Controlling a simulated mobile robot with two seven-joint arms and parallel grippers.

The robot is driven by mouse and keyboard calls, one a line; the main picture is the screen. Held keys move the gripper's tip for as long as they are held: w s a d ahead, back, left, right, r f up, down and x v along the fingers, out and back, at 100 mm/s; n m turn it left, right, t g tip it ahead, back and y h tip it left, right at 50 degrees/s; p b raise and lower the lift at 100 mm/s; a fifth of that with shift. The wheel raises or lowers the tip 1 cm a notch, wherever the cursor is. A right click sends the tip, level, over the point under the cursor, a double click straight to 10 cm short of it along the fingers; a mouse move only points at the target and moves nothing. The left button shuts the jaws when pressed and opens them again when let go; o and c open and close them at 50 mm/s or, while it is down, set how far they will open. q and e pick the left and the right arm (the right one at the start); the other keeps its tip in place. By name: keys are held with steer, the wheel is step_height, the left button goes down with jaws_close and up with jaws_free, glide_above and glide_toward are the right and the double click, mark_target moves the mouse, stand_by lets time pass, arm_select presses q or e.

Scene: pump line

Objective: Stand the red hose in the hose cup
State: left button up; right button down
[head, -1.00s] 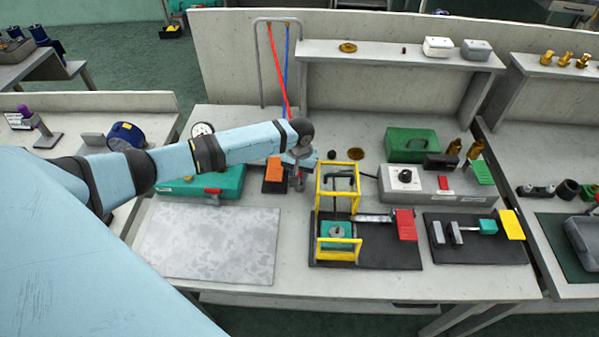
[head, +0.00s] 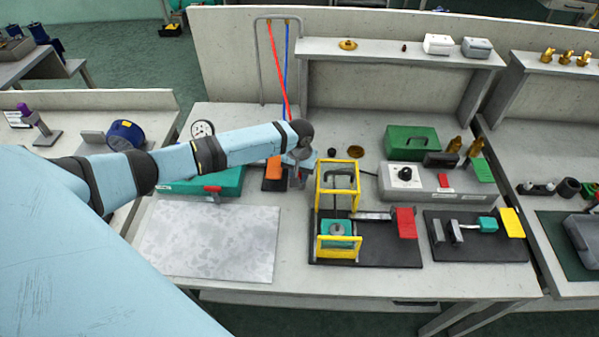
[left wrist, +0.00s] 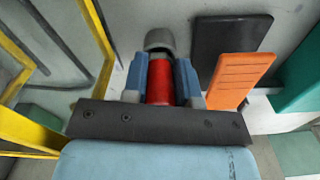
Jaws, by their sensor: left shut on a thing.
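The red hose (head: 279,70) hangs from the tube frame at the back and runs down behind my left forearm. My left gripper (head: 298,162) is over the bench beside the black pad with the orange plate. In the left wrist view my left gripper (left wrist: 160,80) is shut on the red hose (left wrist: 159,83), which lies between its two blue fingers. A grey rounded piece (left wrist: 160,39), which looks like the hose cup, sits at the hose's far end. I cannot tell how deep the hose is in it. My right gripper is not in view.
The orange plate (head: 273,169) stands close left of my gripper. A yellow frame fixture (head: 339,164) stands close to its right. A teal case (head: 226,184) lies under my forearm. A blue hose (head: 287,50) hangs by the red one. The pale mat (head: 208,240) is clear.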

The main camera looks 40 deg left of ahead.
arm_select(q)
steer(key=o, duration=1.3)
step_height(320, 180, up, 3)
steer(key=p, duration=0.4)
steer(key=shift+r, duration=0.2)
step_height(320, 180, up, 4)
steer(key=p, duration=0.4)
steer(key=shift+f, duration=0.15)
steer(key=shift+s+f, duration=0.1)
